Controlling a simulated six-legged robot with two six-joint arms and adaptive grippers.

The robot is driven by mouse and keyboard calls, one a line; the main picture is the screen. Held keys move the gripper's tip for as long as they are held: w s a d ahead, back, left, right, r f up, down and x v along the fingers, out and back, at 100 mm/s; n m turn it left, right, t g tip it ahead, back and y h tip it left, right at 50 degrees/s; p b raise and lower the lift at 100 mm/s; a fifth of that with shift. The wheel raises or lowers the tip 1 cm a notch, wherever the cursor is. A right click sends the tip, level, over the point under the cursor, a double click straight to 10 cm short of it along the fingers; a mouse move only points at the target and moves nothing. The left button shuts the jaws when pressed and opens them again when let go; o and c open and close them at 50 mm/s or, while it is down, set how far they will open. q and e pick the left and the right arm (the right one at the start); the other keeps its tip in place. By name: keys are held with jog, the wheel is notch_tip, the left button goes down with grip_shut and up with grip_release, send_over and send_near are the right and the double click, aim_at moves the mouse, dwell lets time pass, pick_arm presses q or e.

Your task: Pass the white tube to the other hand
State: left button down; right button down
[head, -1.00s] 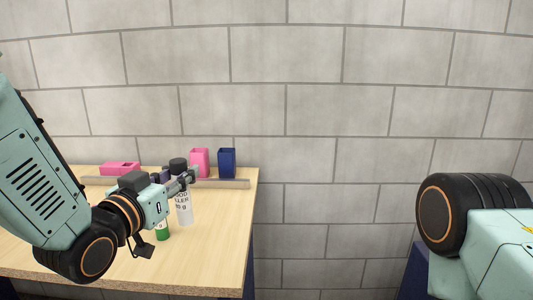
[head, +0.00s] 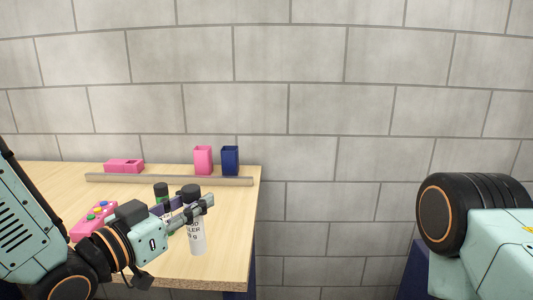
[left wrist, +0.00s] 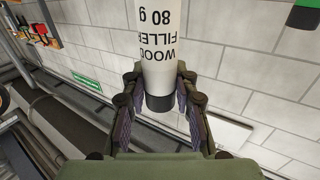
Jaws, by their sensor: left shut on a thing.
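The white tube (head: 198,239), lettered "WOOD FILLER 80 g", is upright with its black cap (head: 189,192) on top, before the right part of the table. My left gripper (head: 207,203) is shut on it near the cap. In the left wrist view the white tube (left wrist: 159,45) runs up out of the picture, with its cap between the two fingers of my left gripper (left wrist: 158,100). The head view does not show clearly whether the tube's bottom is clear of the table. My right gripper is out of view; only part of my right arm shows.
A green tube with a black cap (head: 161,190) stands behind my left gripper, partly hidden. A pink box with coloured buttons (head: 90,222) is on the table (head: 120,268). Pink (head: 203,161) and blue (head: 230,161) cups stand at the back behind a low rail (head: 150,179).

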pick_arm(q)
jog(key=s+a+f, duration=0.3)
jog(key=s+f, duration=0.2)
jog(key=f, duration=0.4)
jog(key=s+a+f, duration=0.2)
jog(key=s+f, duration=0.2)
jog(key=f, duration=0.5)
jog(key=d+r+m+g+h, duration=0.7)
jog(key=d+g, duration=0.1)
jog(key=d, duration=0.4)
jog(key=w+d+f+m+g+h, duration=0.1)
jog(key=w+d+f+m+g, duration=0.2)
jog(key=g, duration=0.4)
jog(key=shift+w+d+f+m+g, duration=0.4)
jog(key=shift+d+f+m, duration=0.1)
jog(key=shift+f+m, duration=0.45)
jog(key=shift+s+r, duration=0.1)
